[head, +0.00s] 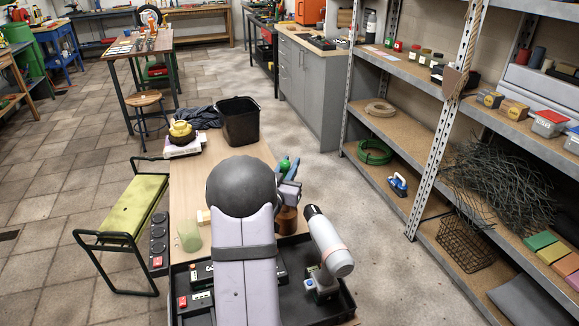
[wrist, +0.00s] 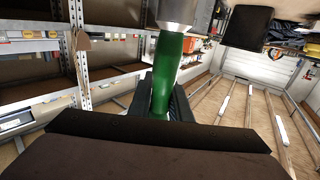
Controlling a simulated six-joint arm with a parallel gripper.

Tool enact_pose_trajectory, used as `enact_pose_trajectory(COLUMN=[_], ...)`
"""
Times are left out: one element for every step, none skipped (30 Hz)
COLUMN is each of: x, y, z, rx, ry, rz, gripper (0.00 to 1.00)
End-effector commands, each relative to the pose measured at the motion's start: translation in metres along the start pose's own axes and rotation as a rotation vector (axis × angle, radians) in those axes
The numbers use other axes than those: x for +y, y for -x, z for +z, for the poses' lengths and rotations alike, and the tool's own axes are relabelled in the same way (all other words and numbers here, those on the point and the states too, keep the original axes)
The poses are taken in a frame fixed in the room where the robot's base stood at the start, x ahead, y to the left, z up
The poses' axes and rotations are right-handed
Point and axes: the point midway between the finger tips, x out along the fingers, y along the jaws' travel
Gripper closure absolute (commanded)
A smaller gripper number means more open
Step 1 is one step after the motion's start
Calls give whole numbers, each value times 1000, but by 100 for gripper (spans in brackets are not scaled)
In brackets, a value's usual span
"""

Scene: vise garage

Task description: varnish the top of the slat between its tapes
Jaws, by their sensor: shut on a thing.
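My gripper (wrist: 152,105) is shut on the green handle (wrist: 165,75) of a brush-like tool. The handle's metal collar (wrist: 180,12) shows at the top edge of the wrist view; its far end is out of frame. In the head view my gripper (head: 289,190) shows just right of my arm, above the workbench, with a bit of green at it. A brown jar-like container (head: 287,220) stands just below it, partly hidden by my arm. I cannot make out the slat or its tapes in either view; my arm covers the middle of the bench.
A black bucket (head: 240,122) and a yellow object (head: 181,130) stand at the bench's far end. A greenish cup (head: 190,237) is left of my arm. A drill-like tool (head: 328,240) stands upright in a black tray (head: 345,300) at the near right. Shelving (head: 430,135) stands right.

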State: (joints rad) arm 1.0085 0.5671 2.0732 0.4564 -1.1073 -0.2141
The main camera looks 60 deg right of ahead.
Motion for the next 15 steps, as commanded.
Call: enact_pose_trajectory(x=[0, 0, 0, 0, 0, 0, 0, 0, 0, 0, 0, 0, 0, 0, 0], y=[0, 0, 0, 0, 0, 0, 0, 0, 0, 0, 0, 0, 0, 0, 0], z=[-8, -10, -13, -16, -18, -21, -24, -26, -29, -31, -33, -36, -38, -40, -43], rx=[2, 3, 4, 4, 4, 5, 5, 5, 5, 5, 5, 5, 5, 6, 6], ry=[-1, -1, -1, -1, -1, -1, -1, -1, -1, -1, -1, -1, -1, -1, -1], rz=[0, 0, 0, 0, 0, 0, 0, 0, 0, 0, 0, 0, 0, 0, 0], gripper=[100, 100, 100, 100, 100, 100, 100, 100, 100, 100, 100, 100, 100, 100, 100])
